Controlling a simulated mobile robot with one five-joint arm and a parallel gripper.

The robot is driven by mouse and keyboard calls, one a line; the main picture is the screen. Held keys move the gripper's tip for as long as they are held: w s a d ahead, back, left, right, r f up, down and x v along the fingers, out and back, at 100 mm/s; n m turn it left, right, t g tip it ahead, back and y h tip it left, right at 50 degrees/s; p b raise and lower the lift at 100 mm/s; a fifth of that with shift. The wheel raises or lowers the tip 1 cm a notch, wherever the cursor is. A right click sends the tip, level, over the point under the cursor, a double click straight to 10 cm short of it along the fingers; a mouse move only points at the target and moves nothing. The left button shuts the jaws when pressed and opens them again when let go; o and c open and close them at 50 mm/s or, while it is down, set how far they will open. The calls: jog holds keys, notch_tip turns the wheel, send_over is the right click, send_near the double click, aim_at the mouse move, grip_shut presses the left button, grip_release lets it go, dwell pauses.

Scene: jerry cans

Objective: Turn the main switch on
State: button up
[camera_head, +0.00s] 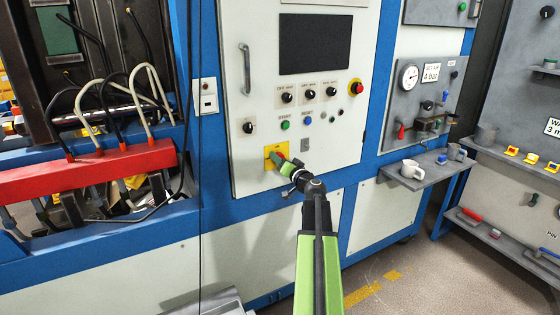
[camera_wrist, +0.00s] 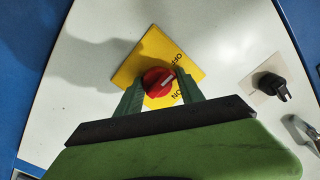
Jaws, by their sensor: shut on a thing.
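The main switch is a red rotary knob (camera_wrist: 158,83) on a yellow plate (camera_wrist: 152,52) on the white cabinet door. OFF and ON are printed on the plate's right side in the wrist view. A pale mark on the knob slants up and to the right there. My gripper (camera_wrist: 161,92) has one finger on each side of the knob and is shut on it. In the head view the yellow plate (camera_head: 268,151) is at the door's lower left; my gripper (camera_head: 279,160) covers most of the knob.
Above the switch the door carries black dials (camera_head: 309,95), push buttons and a red emergency stop (camera_head: 356,87). A black handle or knob (camera_wrist: 272,86) is right of the switch in the wrist view.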

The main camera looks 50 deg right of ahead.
jog(key=shift+s+d, duration=0.1)
jog(key=shift+d, duration=0.15)
jog(key=m, duration=0.8)
jog(key=shift+s+m, duration=0.1)
jog(key=shift+m, duration=0.3)
jog(key=m, duration=0.8)
jog(key=shift+a+m, duration=0.1)
jog(key=shift+m, duration=0.2)
jog(key=shift+a, duration=0.1)
